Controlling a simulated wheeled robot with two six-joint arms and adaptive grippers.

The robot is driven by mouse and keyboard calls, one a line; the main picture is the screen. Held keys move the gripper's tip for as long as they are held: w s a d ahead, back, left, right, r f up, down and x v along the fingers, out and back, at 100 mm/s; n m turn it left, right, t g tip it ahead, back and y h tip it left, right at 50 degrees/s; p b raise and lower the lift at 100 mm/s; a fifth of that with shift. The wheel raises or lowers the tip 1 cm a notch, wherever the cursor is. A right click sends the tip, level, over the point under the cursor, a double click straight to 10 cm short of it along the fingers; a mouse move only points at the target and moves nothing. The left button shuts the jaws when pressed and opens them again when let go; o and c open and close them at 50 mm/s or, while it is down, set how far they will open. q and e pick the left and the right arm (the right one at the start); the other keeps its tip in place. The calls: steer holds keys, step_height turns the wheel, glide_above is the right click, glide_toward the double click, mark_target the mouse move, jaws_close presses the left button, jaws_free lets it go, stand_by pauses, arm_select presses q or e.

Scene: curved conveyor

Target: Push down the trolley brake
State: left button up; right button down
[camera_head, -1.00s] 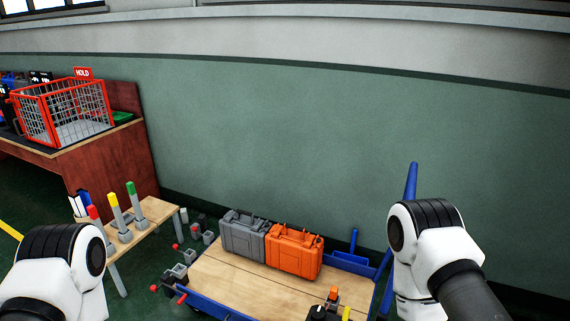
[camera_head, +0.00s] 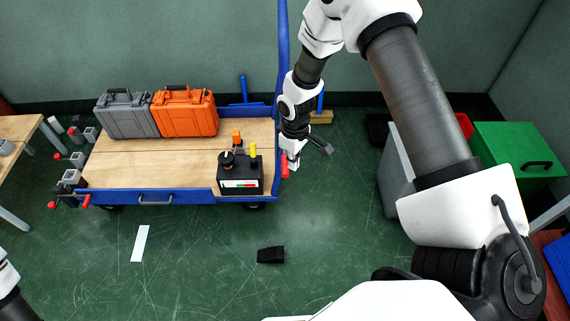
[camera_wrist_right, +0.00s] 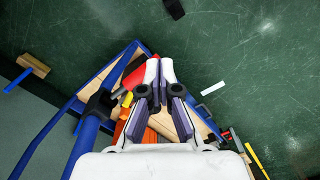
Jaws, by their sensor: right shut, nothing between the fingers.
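The trolley (camera_head: 120,166) has a wooden deck and blue frame, with a tall blue handle at its right end. A red lever (camera_head: 285,166), which looks like the brake, hangs at that right end. It also shows in the right wrist view (camera_wrist_right: 138,73). My right gripper (camera_head: 293,163) is shut and empty, pointing down right beside the red lever. Its fingertips (camera_wrist_right: 160,66) are just right of the lever in the wrist view; I cannot tell whether they touch it. Of my left arm only a piece shows at the lower left; its gripper is out of view.
A grey case (camera_head: 126,115), an orange case (camera_head: 185,112) and a black control box (camera_head: 240,176) stand on the deck. A black wedge (camera_head: 271,255) and a white strip (camera_head: 140,243) lie on the floor. A green box (camera_head: 515,150) stands at the right.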

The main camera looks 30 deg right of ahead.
mark_target(286, 165)
steer(key=shift+t, duration=0.8)
steer(key=w, duration=0.1)
steer(key=w+r+b, duration=0.1)
steer(key=w+d, duration=0.1)
steer(key=w, duration=0.1)
steer(key=shift+r+b, duration=0.35)
steer(key=shift+r, duration=0.05)
arm_select(q)
step_height(286, 165, down, 3)
steer(key=shift+r, duration=0.1)
arm_select(e)
steer(key=shift+f, duration=0.15)
steer(key=f+b, duration=0.4)
steer(key=b, duration=0.1)
steer(key=f+b, duration=0.2)
steer(key=f, duration=0.1)
steer(key=shift+w+a+b, duration=0.15)
steer(key=shift+w+b, duration=0.15)
steer(key=shift+b, duration=0.05)
arm_select(q)
step_height(286, 165, down, 8)
steer(key=shift+r, duration=0.15)
arm_select(e)
steer(key=shift+r, duration=0.1)
